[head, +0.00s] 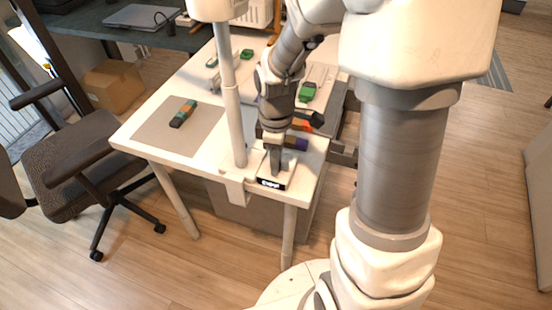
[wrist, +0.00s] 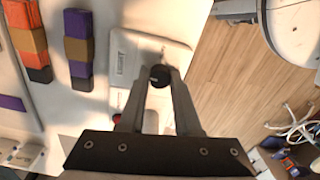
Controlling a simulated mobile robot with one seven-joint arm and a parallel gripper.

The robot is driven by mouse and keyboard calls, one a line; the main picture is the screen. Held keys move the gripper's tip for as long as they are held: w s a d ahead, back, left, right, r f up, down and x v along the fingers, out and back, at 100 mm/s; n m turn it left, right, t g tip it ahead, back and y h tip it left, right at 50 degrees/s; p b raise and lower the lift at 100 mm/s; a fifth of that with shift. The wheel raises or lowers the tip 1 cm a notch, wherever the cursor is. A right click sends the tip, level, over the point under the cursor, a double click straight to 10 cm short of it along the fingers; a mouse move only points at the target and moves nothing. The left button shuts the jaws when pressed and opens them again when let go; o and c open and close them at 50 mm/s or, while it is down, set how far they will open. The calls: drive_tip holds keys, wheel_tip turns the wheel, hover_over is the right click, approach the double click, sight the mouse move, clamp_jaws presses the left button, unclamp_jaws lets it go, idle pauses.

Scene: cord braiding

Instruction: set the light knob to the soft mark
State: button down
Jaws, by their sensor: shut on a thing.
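The light knob (wrist: 159,77) is a small round black knob on a white panel (wrist: 125,42) in the wrist view. My gripper (wrist: 160,72) is shut on the knob, with a fingertip at each side of it. The knob is hidden there.
A white pole (head: 230,95) rises beside my gripper. Purple-brown (wrist: 78,48) and orange-brown (wrist: 25,40) bundles lie left of the panel. A red round part (wrist: 120,94) shows near the left finger. A grey mat (head: 155,126) bears another bundle (head: 183,113). A chair (head: 85,165) stands left.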

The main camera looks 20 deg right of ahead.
drive_tip(key=m, duration=0.4)
drive_tip(key=shift+r+p, duration=0.1)
drive_tip(key=shift+p, duration=0.25)
drive_tip(key=m, duration=0.4)
drive_tip(key=shift+p, duration=0.3)
drive_tip(key=m, duration=0.3)
drive_tip(key=shift+m+p, duration=0.7)
drive_tip(key=shift+m, duration=1.4)
drive_tip(key=c, duration=0.6)
unclamp_jaws()
